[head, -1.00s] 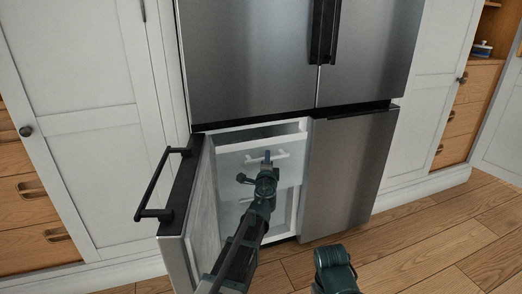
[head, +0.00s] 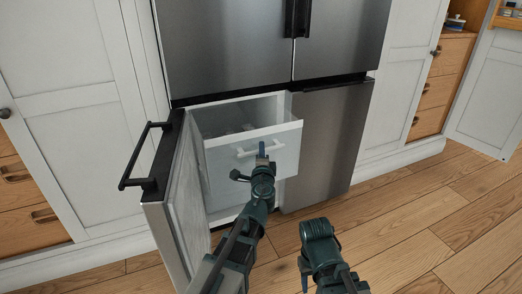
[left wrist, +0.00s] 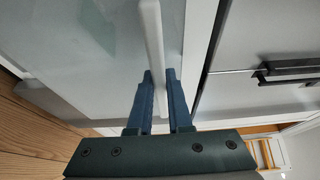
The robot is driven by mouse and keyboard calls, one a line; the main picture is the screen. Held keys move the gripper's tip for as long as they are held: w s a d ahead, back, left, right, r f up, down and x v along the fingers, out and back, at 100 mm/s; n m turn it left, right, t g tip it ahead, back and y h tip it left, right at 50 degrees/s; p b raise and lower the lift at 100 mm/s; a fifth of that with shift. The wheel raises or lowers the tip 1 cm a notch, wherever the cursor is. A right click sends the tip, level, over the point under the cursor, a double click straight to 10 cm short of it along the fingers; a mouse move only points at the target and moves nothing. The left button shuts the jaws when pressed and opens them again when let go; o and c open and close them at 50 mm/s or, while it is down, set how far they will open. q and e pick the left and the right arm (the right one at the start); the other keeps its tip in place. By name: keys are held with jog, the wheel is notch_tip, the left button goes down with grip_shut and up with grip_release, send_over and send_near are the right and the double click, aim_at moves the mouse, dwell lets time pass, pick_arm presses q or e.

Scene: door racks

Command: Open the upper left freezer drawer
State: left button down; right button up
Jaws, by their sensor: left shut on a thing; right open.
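The upper left freezer drawer (head: 284,140) is a pale, translucent bin with a whitish front. It is pulled partway out of the lower left compartment in the head view, and its inside shows from above. Its pale bar handle (left wrist: 150,30) runs between the blue fingers of my left gripper (left wrist: 159,78) in the left wrist view. My left gripper (head: 262,149) is shut on this handle, in front of the drawer. My right gripper (head: 304,282) is open and low at the bottom of the head view, away from the drawer; its fingers are barely seen.
The open freezer door (head: 187,190), with a black bar handle (head: 133,157), stands left of the drawer. The closed right freezer door (head: 325,145) is to its right. White cabinets (head: 75,110) flank the fridge. The wooden floor (head: 440,220) at right is clear.

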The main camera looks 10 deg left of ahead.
pick_arm(q)
jog(key=c, duration=0.8)
grip_release()
jog(key=shift+c, duration=0.2)
